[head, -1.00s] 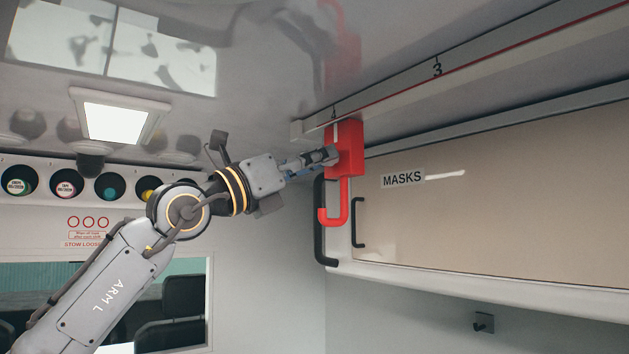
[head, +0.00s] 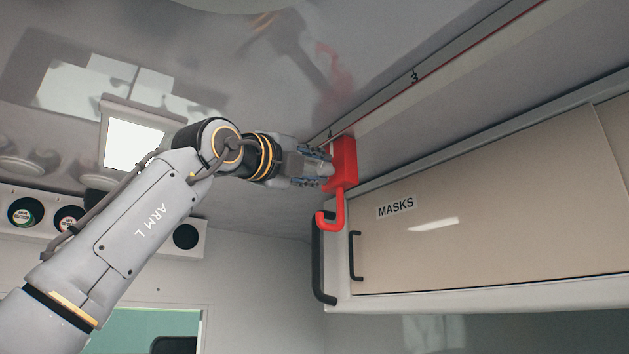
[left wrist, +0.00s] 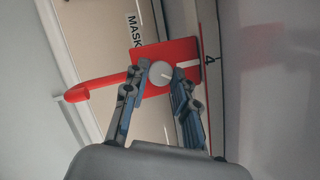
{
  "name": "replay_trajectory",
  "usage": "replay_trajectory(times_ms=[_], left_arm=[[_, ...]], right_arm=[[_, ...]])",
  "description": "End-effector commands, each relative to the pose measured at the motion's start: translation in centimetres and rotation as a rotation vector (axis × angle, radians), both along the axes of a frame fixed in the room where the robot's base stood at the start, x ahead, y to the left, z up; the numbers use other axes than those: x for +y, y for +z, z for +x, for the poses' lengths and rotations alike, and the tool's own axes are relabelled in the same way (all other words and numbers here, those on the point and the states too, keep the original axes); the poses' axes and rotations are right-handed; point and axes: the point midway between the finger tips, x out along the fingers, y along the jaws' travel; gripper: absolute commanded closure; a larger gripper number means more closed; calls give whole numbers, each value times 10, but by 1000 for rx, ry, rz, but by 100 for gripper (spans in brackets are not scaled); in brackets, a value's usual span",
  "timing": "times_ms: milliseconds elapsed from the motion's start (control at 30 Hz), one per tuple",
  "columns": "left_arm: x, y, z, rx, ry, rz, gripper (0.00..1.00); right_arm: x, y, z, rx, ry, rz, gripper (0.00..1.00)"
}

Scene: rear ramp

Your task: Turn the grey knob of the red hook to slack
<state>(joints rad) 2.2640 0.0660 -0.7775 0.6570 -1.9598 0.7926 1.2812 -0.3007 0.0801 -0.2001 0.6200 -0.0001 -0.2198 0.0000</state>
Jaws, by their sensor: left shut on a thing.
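The red hook (head: 344,160) hangs from the ceiling rail by a red block, its curved end pointing down. In the left wrist view the red hook (left wrist: 100,88) lies sideways, with the round grey knob (left wrist: 160,72) on its block. The knob carries a short pale line, and the block has a white mark to the right of it. My left gripper (head: 327,170) is at the block's face. In the left wrist view its fingertips (left wrist: 160,76) sit on either side of the knob, shut on it. The head view hides the knob behind the fingers. My right gripper is out of view.
A beige MASKS cabinet (head: 480,210) with a black handle (head: 356,256) stands right of the hook. A black grab bar (head: 318,258) is close below it. Free space lies below the arm.

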Motion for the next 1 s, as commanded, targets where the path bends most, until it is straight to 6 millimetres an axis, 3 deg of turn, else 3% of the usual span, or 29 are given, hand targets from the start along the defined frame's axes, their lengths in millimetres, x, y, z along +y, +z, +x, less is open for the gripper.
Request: replay_trajectory(times_ms=[500,1000], left_arm=[[-2,6,-2,343,0,-250,100],[-2,5,-2,465,-3,-338,100]], right_arm=[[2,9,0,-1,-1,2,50],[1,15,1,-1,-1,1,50]])
